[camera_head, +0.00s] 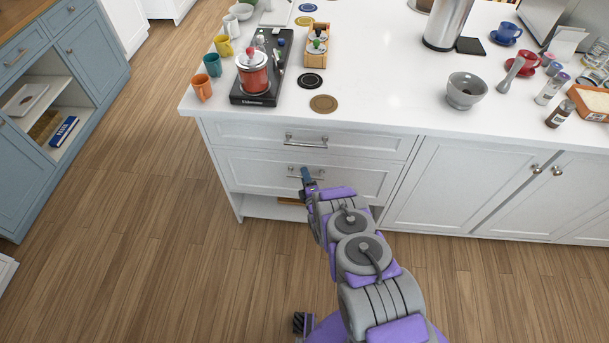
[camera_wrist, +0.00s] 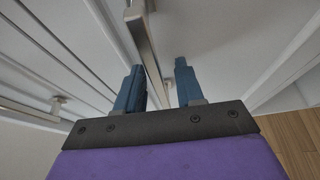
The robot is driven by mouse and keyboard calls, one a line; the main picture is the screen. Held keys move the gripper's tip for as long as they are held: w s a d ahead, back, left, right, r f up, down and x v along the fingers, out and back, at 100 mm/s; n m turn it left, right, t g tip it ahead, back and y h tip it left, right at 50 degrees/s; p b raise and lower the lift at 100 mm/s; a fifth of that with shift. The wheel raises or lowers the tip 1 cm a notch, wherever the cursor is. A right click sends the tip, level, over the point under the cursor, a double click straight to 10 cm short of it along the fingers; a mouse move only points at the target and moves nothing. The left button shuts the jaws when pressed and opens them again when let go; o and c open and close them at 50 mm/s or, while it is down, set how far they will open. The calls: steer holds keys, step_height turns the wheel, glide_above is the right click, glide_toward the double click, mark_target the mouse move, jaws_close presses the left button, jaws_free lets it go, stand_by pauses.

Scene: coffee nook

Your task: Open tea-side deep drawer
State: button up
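The white island has two stacked drawers at its left end. The lower, deeper drawer (camera_head: 250,172) appears closed, with a metal bar handle (camera_head: 292,172) partly hidden by my gripper. My gripper (camera_head: 306,172) is at this handle. In the wrist view, the two blue fingers of my gripper (camera_wrist: 158,66) stand apart. A metal handle bar (camera_wrist: 146,42) runs between them, and I cannot tell whether either finger touches it. The upper drawer (camera_head: 250,136) is closed and has its own bar handle (camera_head: 306,142).
An open shelf (camera_head: 270,207) lies under the drawers. Cabinet doors (camera_head: 470,185) with round knobs are to the right. The wooden floor (camera_head: 140,220) at left is clear.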

steer(key=shift+d, duration=0.1)
steer(key=c, duration=0.4)
jaws_close()
steer(key=shift+s, duration=0.1)
steer(key=shift+s+a+f, duration=0.1)
steer(key=shift+a, duration=0.1)
